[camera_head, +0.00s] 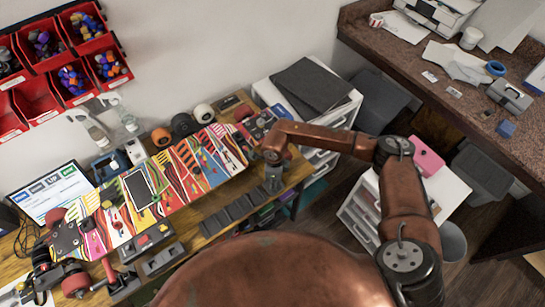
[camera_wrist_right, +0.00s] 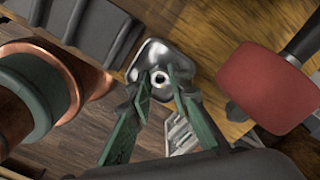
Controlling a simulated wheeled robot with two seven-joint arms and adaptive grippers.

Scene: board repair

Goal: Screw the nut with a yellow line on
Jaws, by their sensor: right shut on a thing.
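The multicoloured skateboard deck (camera_head: 185,175) lies upside up or down, I cannot tell which, across the bench in the head view. A truck with dark red wheels (camera_head: 75,283) is at its near left end. My right gripper (camera_wrist_right: 163,82) is at the bench's right edge, right of the deck. Its green fingers are shut on a small silvery nut-like piece (camera_wrist_right: 159,77) with a round hole. A larger rounded silvery metal part (camera_wrist_right: 152,52) shows just beyond it. I cannot make out a yellow line. My left gripper is not in view.
A row of dark grey blocks (camera_head: 232,213) lies along the bench's front edge, left of my right gripper. In the wrist view a red rounded object (camera_wrist_right: 265,88) lies to the right. Red parts bins (camera_head: 75,50) hang on the wall. White drawers (camera_head: 330,110) stand right of the bench.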

